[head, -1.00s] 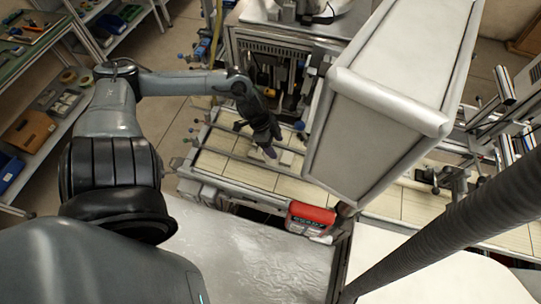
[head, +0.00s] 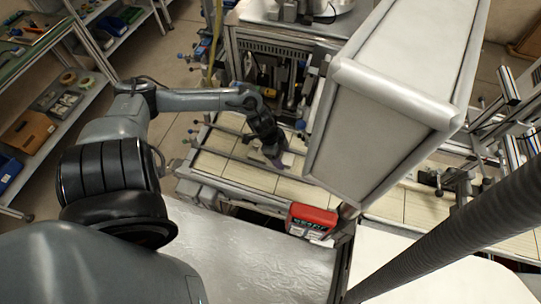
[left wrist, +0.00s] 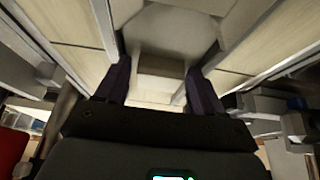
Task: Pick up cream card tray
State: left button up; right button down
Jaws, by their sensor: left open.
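My left gripper (head: 275,162) is over the cream-planked bench in the head view. In the left wrist view my left gripper (left wrist: 160,74) shows two dark purple fingers apart, with a pale cream piece (left wrist: 160,66) in the gap between them. This piece looks like the cream card tray, joined to or below a wider pale part; I cannot tell whether either finger touches it. In the head view the tray is not clearly visible, hidden by the gripper or the large pale box. My right gripper is in neither view.
A large pale box-shaped body (head: 385,120) blocks much of the bench's right side. A red case (head: 312,221) sits at the bench's front edge. Metal rails (head: 222,153) run along the planks. Shelves with bins (head: 28,131) stand at the left.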

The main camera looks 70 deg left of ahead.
pick_arm(q)
jog(key=shift+c, duration=0.3)
jog(key=c, duration=0.9)
